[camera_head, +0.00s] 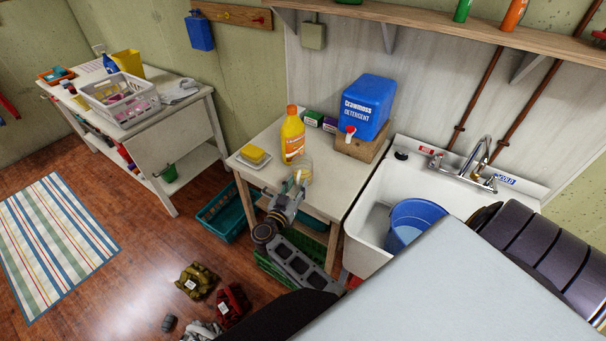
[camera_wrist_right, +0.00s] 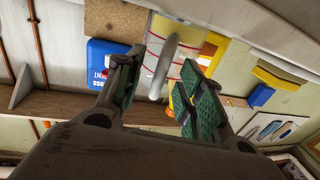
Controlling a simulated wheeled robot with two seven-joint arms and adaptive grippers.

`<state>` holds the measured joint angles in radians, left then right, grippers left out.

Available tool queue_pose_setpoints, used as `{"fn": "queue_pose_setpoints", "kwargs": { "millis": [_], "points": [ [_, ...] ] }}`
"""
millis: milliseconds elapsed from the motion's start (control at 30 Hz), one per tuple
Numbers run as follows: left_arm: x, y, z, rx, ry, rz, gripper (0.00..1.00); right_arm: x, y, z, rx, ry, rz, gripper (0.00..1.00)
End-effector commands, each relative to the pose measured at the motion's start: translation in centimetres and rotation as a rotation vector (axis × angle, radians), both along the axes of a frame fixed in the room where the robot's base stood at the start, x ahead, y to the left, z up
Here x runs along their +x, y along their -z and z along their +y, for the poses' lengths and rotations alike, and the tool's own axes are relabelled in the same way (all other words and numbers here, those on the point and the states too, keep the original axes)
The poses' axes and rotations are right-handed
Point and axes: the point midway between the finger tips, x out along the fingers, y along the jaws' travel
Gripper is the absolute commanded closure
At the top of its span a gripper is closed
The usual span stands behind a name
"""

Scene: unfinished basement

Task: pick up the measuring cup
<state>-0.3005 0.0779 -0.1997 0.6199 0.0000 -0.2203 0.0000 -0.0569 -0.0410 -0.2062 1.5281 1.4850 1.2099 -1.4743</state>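The measuring cup (camera_head: 305,168) is clear with a yellowish tint and stands on the small white table, in front of the yellow detergent bottle (camera_head: 292,136). My right gripper (camera_head: 297,181) is at the table's front edge, directly before the cup and partly covering it. In the right wrist view the cup (camera_wrist_right: 158,32) shows red marking lines, and its pale handle points towards me. My left gripper is not in view.
A yellow sponge on a white dish (camera_head: 252,159) lies left of the cup. A blue detergent container (camera_head: 369,105) stands on a wooden block behind, right. The sink with a blue bucket (camera_head: 414,220) is at right. Crates (camera_head: 222,218) sit below the table.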

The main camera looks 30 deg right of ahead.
Motion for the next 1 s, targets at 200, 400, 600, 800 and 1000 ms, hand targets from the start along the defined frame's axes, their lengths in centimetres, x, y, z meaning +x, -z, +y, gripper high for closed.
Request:
{"fn": "queue_pose_setpoints", "kwargs": {
  "millis": [200,400,600,800,1000],
  "points": [
    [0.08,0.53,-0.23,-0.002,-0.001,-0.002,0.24,0.08,0.07,-0.25,-0.001,0.0,0.001,0.62],
    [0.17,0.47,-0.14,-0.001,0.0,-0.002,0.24,0.08,-0.01,-0.26,-0.001,0.0,0.001,0.62],
    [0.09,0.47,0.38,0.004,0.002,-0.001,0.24,0.08,-0.02,-0.26,-0.001,0.0,0.001,0.62],
    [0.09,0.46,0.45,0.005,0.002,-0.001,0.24,0.08,-0.01,-0.27,-0.001,0.0,0.001,0.79],
    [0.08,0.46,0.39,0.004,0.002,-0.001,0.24,0.08,-0.01,-0.27,-0.001,0.0,0.001,1.0]
  ]
}}
